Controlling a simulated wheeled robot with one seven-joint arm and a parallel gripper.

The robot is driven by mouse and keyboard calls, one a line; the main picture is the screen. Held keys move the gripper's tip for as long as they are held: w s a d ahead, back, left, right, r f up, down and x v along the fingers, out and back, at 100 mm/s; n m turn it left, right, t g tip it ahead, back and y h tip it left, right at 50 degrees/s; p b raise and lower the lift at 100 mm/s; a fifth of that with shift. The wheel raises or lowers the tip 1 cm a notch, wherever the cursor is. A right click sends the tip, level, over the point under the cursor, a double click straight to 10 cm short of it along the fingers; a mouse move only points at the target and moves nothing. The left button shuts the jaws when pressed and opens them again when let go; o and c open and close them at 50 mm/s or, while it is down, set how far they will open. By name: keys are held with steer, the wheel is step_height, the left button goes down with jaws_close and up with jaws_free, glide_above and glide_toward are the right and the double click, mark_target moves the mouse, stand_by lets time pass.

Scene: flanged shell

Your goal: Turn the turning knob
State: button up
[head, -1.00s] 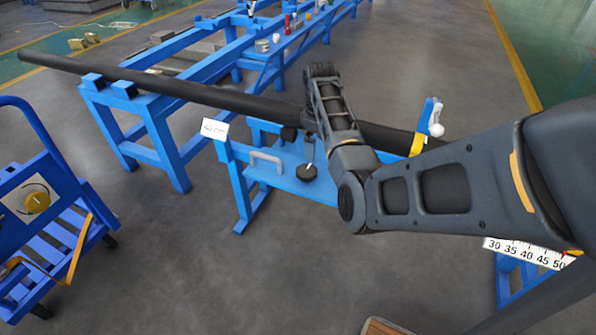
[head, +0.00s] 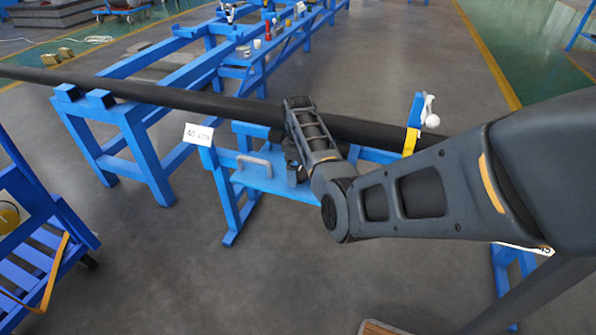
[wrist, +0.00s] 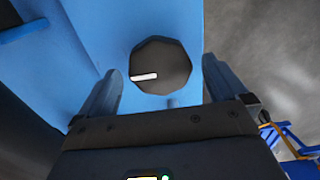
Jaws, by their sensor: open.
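The turning knob (wrist: 160,66) is a dark, many-sided disc with a white pointer bar. It sits on a blue panel (wrist: 182,18) in the wrist view, its bar pointing left and nearly level. My gripper (wrist: 160,70) is open, with one finger to the left and one to the right of the knob. A gap shows on each side, and I see no contact. I cannot tell how deep the fingers reach along the knob. In the head view my arm hides most or all of the knob and gripper above the blue stand (head: 268,182).
A long dark pipe (head: 200,98) crosses behind my arm on blue supports. A grey handle (head: 253,162) and a white sign (head: 198,134) are on the stand's left side. A blue cart (head: 40,240) stands at left.

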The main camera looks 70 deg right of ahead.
steer(key=shift+f, duration=0.35)
steer(key=shift+c, duration=0.4)
steer(key=c, duration=1)
